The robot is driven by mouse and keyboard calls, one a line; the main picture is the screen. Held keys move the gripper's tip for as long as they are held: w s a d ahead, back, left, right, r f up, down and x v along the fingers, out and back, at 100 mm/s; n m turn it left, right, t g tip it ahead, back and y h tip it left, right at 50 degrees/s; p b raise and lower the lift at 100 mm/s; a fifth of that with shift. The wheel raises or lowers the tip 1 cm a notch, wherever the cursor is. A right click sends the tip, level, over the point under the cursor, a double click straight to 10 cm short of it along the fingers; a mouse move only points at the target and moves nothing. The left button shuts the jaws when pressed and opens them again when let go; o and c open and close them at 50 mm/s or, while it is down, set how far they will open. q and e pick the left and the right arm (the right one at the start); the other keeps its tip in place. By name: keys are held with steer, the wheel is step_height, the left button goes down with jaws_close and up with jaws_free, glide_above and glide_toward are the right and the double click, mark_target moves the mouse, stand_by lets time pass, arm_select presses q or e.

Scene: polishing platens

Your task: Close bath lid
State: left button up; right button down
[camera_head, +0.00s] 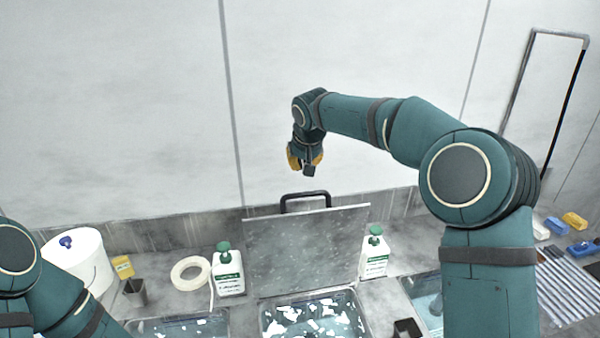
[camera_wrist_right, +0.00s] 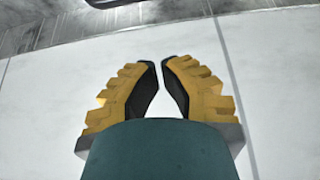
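The bath lid (camera_head: 305,249) is a grey plate standing upright, open, behind the middle bath. Its dark handle (camera_head: 306,196) is at its top edge. The middle bath (camera_head: 315,316) below it holds liquid with white reflections or pieces on it. My right gripper (camera_head: 307,168) hangs above the lid and handle, apart from them, in front of the pale wall. In the right wrist view its two yellow fingers (camera_wrist_right: 160,62) are close together with a narrow gap between the tips and nothing held. My left arm shows at the lower left, but its gripper is out of view.
Two white bottles with green tops flank the lid, one on the left (camera_head: 228,270) and one on the right (camera_head: 374,254). A tape roll (camera_head: 191,273), a white container (camera_head: 80,262) and a small dark cup (camera_head: 134,291) stand at left. More baths lie either side. Blue and yellow blocks (camera_head: 574,221) lie at far right.

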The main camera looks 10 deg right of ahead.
arm_select(q)
steer(key=shift+s+f+b, duration=0.2)
steer(key=shift+f+b, duration=0.6)
steer(key=shift+s+f+b, duration=0.2)
steer(key=shift+f+b, duration=0.55)
steer(key=shift+b, duration=0.05)
arm_select(e)
step_height(320, 180, down, 7)
steer(key=shift+f, duration=0.15)
arm_select(q)
steer(key=shift+s, duration=0.15)
arm_select(e)
steer(key=shift+s, duration=0.2)
